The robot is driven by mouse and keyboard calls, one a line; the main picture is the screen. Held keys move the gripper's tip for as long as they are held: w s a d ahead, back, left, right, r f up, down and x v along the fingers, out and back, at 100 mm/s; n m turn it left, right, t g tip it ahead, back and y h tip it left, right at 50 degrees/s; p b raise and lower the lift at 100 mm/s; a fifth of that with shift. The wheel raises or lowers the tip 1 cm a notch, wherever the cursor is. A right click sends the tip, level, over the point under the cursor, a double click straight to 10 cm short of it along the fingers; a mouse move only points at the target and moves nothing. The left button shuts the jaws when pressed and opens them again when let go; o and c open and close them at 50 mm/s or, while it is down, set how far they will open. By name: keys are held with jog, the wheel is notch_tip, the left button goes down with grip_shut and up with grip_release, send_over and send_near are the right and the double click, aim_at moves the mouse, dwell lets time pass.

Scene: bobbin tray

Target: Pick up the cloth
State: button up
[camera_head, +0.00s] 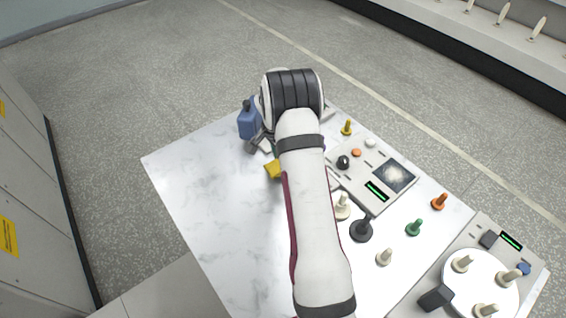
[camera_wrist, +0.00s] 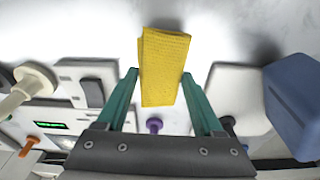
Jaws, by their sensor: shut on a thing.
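The cloth (camera_wrist: 165,58) is a folded yellow piece with a woven texture. In the wrist view it stands out between the two green fingers of my gripper (camera_wrist: 158,74), its near end between the fingertips. My gripper is shut on it. In the head view only a yellow corner of the cloth (camera_head: 273,170) shows to the left of my arm, over the white marbled table (camera_head: 205,190). My arm hides the rest of the cloth and most of the gripper there.
A blue bottle (camera_head: 247,123) stands at the table's far edge, right of the gripper in the wrist view (camera_wrist: 295,105). A purple bobbin (camera_wrist: 154,126) shows between the fingers. Several bobbins and a control panel (camera_head: 345,181) crowd the right. The left table is clear.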

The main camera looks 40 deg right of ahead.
jog(key=r, duration=0.3)
jog(key=shift+s+d+r, duration=0.1)
jog(key=shift+s+d, duration=0.1)
jog(key=shift+s, duration=0.15)
jog(key=s+d+r, duration=0.5)
jog(key=s+r, duration=0.1)
jog(key=s, duration=0.3)
jog(key=shift+s+r, duration=0.2)
jog(key=shift+s, duration=0.15)
